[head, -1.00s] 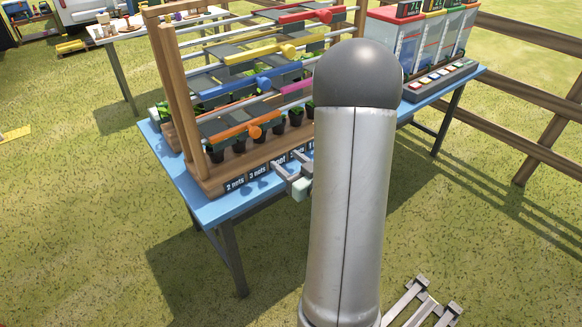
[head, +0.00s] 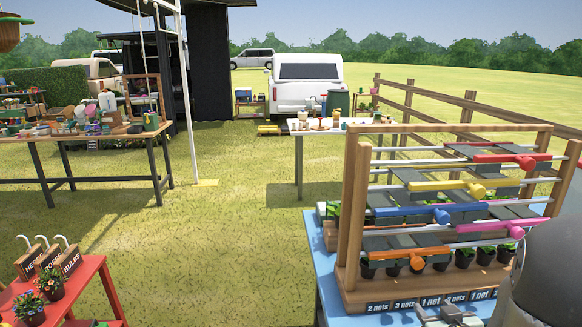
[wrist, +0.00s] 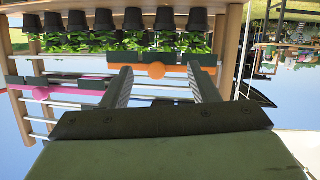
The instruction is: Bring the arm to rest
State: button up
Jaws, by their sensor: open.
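My gripper (head: 447,314) shows at the bottom of the head view, in front of the wooden rack (head: 351,215). In the wrist view my gripper (wrist: 161,78) has its two fingers spread apart with nothing between them. That view is upside down. Past the fingers, the rack's orange knob (wrist: 157,70) and a row of black pots (wrist: 135,20) with green plants show. I cannot tell the exact distance from the fingertips to the rack. Part of my arm covers the lower right corner of the head view.
The rack stands on a blue table (head: 325,262), with net-count labels (head: 430,302) along its front. A wooden fence (head: 435,102) runs behind. A red stand (head: 95,285) with flower pots is at lower left. A cluttered table (head: 75,145) stands behind it. Open grass (head: 235,240) lies between.

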jog(key=s+a+r+g+y, duration=0.1)
jog(key=s+a+r+g, duration=0.1)
jog(key=s+a+g, duration=1.1)
jog(key=s+a, duration=0.7)
jog(key=s, duration=0.1)
jog(key=shift+a+r+g+p, duration=0.3)
jog(key=shift+r+g+p, duration=0.05)
jog(key=shift+g+p, duration=0.05)
dwell(0.4)
